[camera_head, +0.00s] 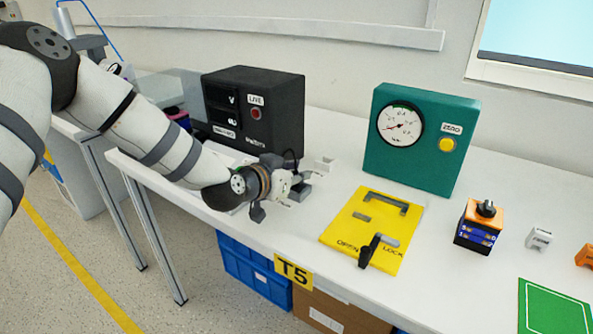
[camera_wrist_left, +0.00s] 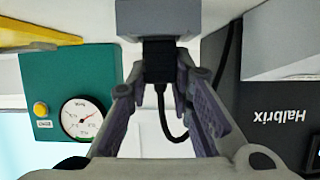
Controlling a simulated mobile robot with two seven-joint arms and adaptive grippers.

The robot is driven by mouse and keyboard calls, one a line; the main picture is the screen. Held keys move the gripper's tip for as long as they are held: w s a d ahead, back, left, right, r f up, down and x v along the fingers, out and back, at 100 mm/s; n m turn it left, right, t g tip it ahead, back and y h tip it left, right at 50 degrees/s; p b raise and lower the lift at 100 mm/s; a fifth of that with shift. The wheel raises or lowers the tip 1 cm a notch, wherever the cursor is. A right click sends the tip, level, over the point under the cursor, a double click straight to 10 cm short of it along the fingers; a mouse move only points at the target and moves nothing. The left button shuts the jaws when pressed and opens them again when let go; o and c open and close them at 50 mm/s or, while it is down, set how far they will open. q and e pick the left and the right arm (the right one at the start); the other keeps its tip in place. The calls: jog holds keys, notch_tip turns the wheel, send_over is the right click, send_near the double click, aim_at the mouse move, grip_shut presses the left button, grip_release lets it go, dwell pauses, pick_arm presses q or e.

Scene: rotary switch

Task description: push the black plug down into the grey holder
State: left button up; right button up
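The black plug (camera_wrist_left: 158,62) is between the fingertips of my left gripper (camera_wrist_left: 160,78) in the left wrist view. Both fingertips appear to press on its sides. A black cable (camera_wrist_left: 183,136) loops from the plug. The grey holder (camera_wrist_left: 158,18) is right at the plug's far end; I cannot tell how deep the plug sits in it. In the head view my left gripper (camera_head: 290,183) is low over the white table, and the grey holder (camera_head: 303,192) shows partly beside it. The plug is hidden there by the gripper. My right gripper is not in view.
A black instrument box (camera_head: 278,105) stands behind my left gripper. A teal gauge box (camera_head: 420,165) and a yellow OPEN/LOCK plate (camera_head: 335,231) are to the right. An orange-topped switch block (camera_head: 486,208) is farther right. The white table (camera_head: 445,285) has bare room at its front.

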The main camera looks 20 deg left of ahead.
pick_arm(q)
jog(key=o, duration=0.5)
jog(key=shift+o, duration=0.2)
jog(key=shift+s+r, duration=0.1)
jog(key=v, duration=1.2)
